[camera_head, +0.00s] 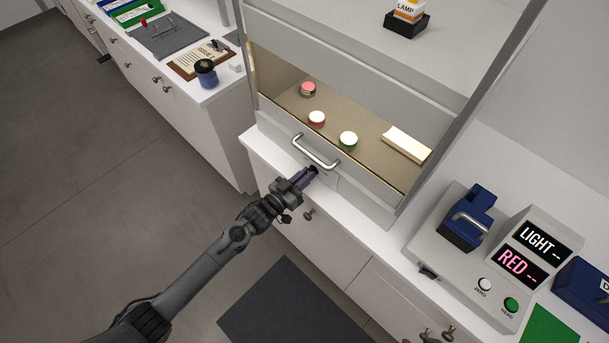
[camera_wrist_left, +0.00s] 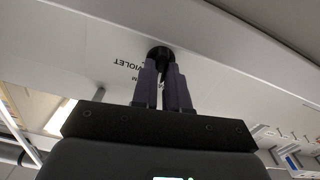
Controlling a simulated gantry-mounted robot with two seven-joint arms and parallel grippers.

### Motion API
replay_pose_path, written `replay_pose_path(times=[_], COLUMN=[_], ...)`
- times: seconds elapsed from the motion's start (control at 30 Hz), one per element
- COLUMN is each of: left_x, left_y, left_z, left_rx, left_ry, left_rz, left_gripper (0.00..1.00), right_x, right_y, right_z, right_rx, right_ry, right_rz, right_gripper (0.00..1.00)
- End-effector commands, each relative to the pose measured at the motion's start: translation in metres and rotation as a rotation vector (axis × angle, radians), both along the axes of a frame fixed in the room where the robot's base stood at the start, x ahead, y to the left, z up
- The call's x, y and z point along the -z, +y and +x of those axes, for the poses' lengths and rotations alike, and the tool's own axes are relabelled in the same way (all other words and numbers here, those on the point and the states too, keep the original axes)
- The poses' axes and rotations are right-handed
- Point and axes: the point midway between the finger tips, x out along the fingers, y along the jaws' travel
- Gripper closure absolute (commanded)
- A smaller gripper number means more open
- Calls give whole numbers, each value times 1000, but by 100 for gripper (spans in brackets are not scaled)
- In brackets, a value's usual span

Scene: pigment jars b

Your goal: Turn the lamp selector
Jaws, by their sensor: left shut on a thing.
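The lamp selector is a small black round knob on the white front panel of the cabinet. It shows in the left wrist view (camera_wrist_left: 160,53) with the printed word VIOLET beside it; other lettering is partly hidden. In the head view the knob (camera_head: 314,169) is mostly hidden by the fingers. My left gripper (camera_head: 306,175) is shut on the knob, its purple-grey fingers on either side of it, as the left wrist view also shows (camera_wrist_left: 163,75). The knob's pointer direction cannot be made out. My right gripper is not in view.
A metal handle (camera_head: 316,152) sits just above the knob on the cabinet's sash. A grey instrument (camera_head: 487,262) reading LIGHT and RED stands at right.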

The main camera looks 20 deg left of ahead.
Motion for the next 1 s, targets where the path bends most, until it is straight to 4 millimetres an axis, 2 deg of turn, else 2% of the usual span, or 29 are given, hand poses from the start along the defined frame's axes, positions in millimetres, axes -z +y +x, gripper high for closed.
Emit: replay_pose_path(times=[1.0], left_x=[1], left_y=[-3], left_z=[-1], left_rx=[0], left_ry=[-358], left_rz=[878], left_gripper=[100], right_x=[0], right_y=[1], right_z=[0], right_rx=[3], right_ry=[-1], right_rz=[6], right_gripper=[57])
